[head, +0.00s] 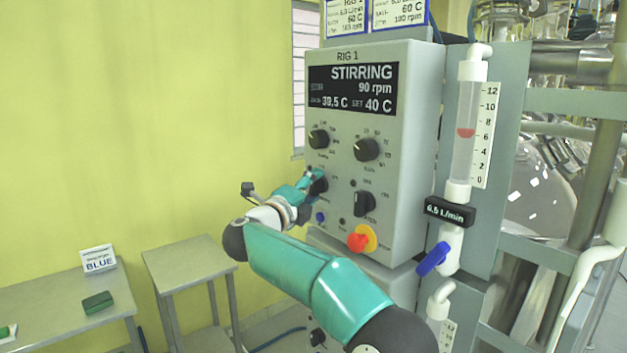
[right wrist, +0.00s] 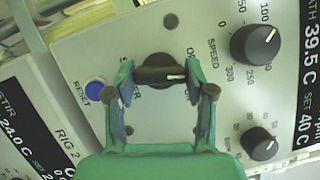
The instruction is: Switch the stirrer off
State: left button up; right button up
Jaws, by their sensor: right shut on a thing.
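The grey RIG 1 control box (head: 385,75) has a display (head: 352,88) reading STIRRING, 90 rpm, with SET 40 C. My right gripper (head: 318,184) is at the left side of its front panel, below the upper left knob. In the right wrist view my right gripper (right wrist: 160,82) is shut on a black rotary switch (right wrist: 158,72), one finger on each side. The switch's white mark points right in that view. Its label is partly hidden by the fingers. My left gripper is not in view.
Close by are the speed knob (right wrist: 255,44), a smaller knob (right wrist: 259,143) and a blue reset button (right wrist: 95,91). The head view shows another black switch (head: 364,203) and a red emergency button (head: 358,241). A flow meter (head: 466,130) stands right. Tables stand at lower left.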

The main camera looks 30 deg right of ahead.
jog(key=n+y+p, duration=0.1)
jog(key=n+p, duration=0.1)
jog(key=shift+n+p, duration=0.3)
jog(key=shift+p, duration=0.05)
jog(key=shift+f+n+p, duration=0.2)
jog(key=shift+n+p, duration=0.1)
jog(key=shift+w+a+f, duration=0.1)
jog(key=o, duration=1.2)
jog(key=shift+c, duration=0.2)
jog(key=shift+r, duration=0.25)
jog(key=v, duration=1.2)
